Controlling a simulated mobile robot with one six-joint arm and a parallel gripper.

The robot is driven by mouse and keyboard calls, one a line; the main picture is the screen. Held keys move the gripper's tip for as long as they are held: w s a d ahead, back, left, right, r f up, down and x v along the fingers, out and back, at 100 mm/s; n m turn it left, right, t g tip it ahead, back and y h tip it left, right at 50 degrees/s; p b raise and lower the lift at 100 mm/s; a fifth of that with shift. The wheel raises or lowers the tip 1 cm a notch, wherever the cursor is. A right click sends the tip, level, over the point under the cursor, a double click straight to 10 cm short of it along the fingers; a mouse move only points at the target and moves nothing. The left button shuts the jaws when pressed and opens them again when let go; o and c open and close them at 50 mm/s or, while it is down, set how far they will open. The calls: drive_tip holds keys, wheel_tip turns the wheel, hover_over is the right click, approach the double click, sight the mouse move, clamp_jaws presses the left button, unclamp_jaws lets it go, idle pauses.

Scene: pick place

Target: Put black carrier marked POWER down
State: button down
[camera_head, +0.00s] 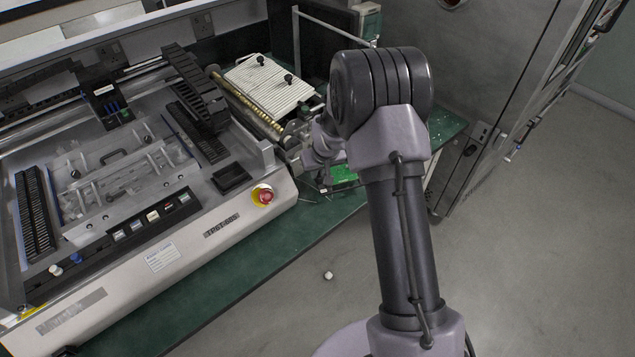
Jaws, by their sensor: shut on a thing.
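My gripper (297,134) is small and partly hidden behind my arm, beside the right end of the long white machine. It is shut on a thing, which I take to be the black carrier. The carrier cannot be made out clearly there, and I can read no POWER marking. Whether it touches a surface below cannot be told.
The white machine (215,232) with a red stop button (264,195) fills the left. A ribbed white panel with black knobs (270,84) lies behind the gripper. A bright green board (343,177) lies near my arm. The dark green bench edge (225,278) is clear in front.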

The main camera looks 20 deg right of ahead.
sight(317, 182)
wheel_tip(317, 182, down, 5)
drive_tip(key=shift+f+b, duration=0.1)
drive_tip(key=shift+b, duration=1.15)
drive_tip(key=shift+w+a, duration=0.1)
drive_tip(key=shift+w, duration=0.1)
drive_tip(key=c, duration=1.5)
unclamp_jaws()
drive_tip(key=shift+o, duration=0.2)
